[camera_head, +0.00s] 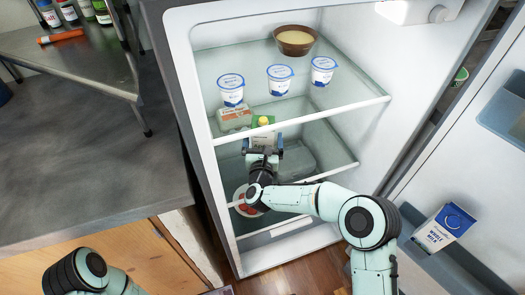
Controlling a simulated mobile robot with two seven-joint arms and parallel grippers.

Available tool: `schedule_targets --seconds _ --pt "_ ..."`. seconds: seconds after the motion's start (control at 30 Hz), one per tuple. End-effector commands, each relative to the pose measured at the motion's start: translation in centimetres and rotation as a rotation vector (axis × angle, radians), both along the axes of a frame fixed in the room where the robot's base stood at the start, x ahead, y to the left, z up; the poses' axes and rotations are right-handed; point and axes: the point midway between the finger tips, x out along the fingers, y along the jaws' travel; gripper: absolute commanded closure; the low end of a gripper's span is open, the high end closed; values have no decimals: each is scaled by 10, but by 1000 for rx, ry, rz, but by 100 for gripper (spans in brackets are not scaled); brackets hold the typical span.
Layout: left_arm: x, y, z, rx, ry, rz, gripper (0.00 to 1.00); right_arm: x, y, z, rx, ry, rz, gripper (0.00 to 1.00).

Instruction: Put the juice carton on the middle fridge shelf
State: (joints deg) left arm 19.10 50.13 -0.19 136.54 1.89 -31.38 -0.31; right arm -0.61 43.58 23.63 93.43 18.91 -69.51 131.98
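The juice carton (263,131), green with a yellow cap, is inside the open fridge. It is upright between the fingers of my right gripper (263,146), which look flush against its sides. The hand hides its lower part, so I cannot tell whether its base touches the middle shelf. The middle fridge shelf (335,164) is glass with a white front edge, below the upper shelf (350,97). My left arm shows at the bottom left, but its gripper is out of view.
An egg carton (234,118) is left of the juice. Three yogurt cups (280,80) and a brown bowl (295,41) stand on the upper shelf. Red produce (245,209) is below. The open door holds a milk carton (443,229). A grey counter (80,160) is left.

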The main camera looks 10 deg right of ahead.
Motion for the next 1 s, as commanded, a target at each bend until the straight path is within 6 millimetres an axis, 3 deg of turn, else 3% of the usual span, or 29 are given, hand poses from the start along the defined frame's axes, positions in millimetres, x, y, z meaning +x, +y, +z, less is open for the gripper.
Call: schedule_targets --seconds 0.53,0.7,1.0 --pt "34 -5 32 5 -114 -7 70 -101 21 1 -1 1 3 0" --pt "36 -6 35 6 -121 -7 70 -115 24 1 0 0 1 0" --pt "36 -6 35 6 -123 -8 70 -118 24 0 0 0 1 0"
